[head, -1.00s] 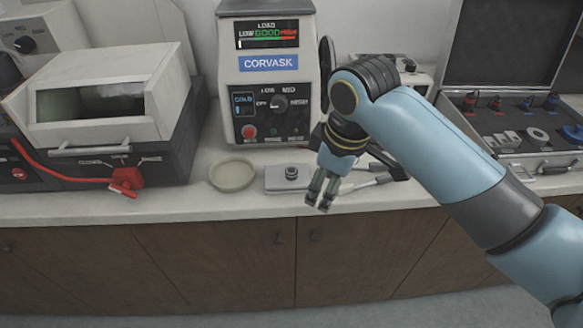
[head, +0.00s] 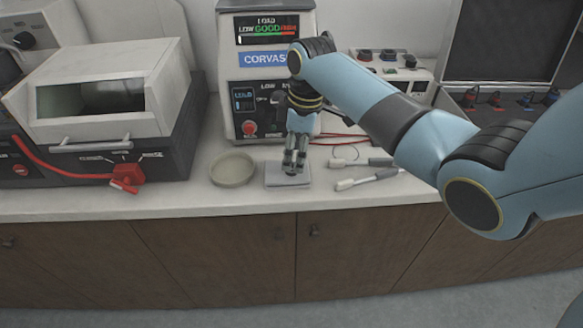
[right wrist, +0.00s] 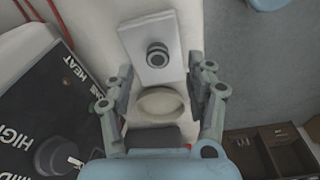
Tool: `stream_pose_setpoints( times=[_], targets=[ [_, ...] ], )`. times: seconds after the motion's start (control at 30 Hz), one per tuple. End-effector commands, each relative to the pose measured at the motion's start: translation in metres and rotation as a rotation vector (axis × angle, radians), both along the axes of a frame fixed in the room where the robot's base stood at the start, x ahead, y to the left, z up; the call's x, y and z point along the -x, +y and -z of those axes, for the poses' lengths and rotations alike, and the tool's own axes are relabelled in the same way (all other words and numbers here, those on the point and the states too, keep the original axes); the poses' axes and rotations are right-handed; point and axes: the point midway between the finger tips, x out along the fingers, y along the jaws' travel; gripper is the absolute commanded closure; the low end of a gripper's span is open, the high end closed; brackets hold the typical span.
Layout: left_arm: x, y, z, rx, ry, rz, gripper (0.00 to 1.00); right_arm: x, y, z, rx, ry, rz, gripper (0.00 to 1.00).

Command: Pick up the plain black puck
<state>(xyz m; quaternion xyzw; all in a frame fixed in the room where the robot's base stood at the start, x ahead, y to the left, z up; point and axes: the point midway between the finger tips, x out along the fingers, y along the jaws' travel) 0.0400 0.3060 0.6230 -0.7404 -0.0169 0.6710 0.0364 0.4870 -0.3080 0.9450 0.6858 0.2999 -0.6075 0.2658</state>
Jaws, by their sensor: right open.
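The black puck (right wrist: 157,55) is a small dark round piece with a lighter ring visible on it. It stands on a light grey plate (right wrist: 139,36), which also shows on the counter in the head view (head: 273,180). My right gripper (head: 294,168) points down over this plate, its fingers apart. In the head view the fingers largely hide the puck. In the right wrist view the puck lies ahead, roughly in line with the gap between the open fingers (right wrist: 160,75), with nothing held. Whether a finger touches it I cannot tell. My left gripper is out of view.
A round beige dish (head: 233,169) stands just left of the plate. Grey-handled tools (head: 366,179) and red leads (head: 342,137) lie to the right. The CORVASK press (head: 246,100) rises behind my gripper. A white-lidded machine (head: 100,95) stands at left.

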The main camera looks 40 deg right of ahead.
Motion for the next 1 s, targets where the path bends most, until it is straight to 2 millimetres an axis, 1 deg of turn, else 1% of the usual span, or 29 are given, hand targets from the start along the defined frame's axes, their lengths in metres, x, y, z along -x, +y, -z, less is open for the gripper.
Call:
stream_pose_setpoints(
  times=[0.1,0.23,0.33,0.53,0.93,0.97,1.0],
  targets=[
    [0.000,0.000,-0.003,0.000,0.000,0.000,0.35,-0.005,0.002,0.017,-0.002,0.004,0.000,0.45],
    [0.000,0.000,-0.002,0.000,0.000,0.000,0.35,-0.007,0.003,0.035,-0.001,0.002,0.000,0.45],
    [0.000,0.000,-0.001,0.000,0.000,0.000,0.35,-0.007,0.003,0.040,0.000,0.001,0.000,0.45],
    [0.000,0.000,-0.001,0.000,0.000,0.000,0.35,-0.007,0.003,0.040,0.000,0.000,0.000,0.45],
    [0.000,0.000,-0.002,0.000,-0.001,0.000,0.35,-0.007,0.003,0.040,0.001,0.001,0.000,0.97],
    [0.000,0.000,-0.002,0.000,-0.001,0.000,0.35,-0.007,0.003,0.040,0.001,0.001,0.000,1.00],
    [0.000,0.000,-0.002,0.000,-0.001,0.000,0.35,-0.007,0.003,0.040,0.000,0.000,0.000,1.00]
  ],
)
